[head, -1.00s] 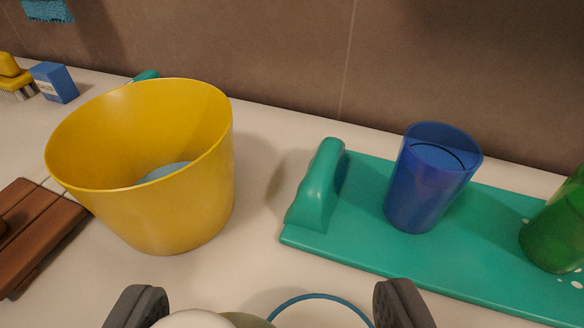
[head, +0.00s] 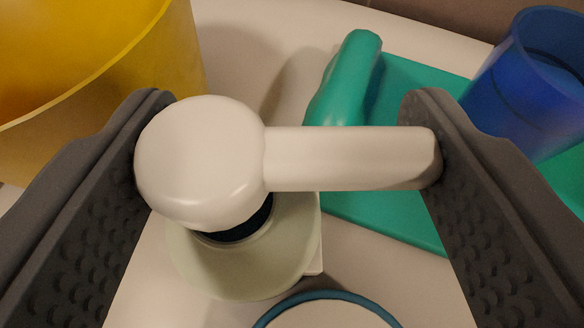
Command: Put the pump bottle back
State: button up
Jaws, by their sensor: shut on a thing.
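The pump bottle (head: 240,262) is below the camera in the middle of the head view, with a pale body, a dark collar and a white pump head (head: 200,160). The pump's spout points right. My gripper (head: 288,150) is shut across the pump head, one finger against its round left end and the other against the spout tip. The bottle looks upright. Its base is hidden, so I cannot tell whether it touches the counter.
A yellow bucket (head: 80,60) stands close on the left. A green tray (head: 385,205) with a raised handle (head: 345,85) lies on the right, bearing a blue cup (head: 530,80). A blue-rimmed round thing (head: 325,310) is at the bottom edge. Some pale counter shows between them.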

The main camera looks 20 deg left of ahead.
jog(key=shift+f, duration=0.15)
jog(key=o, duration=1.7)
jog(key=shift+o, duration=0.2)
jog(key=v, duration=1.2)
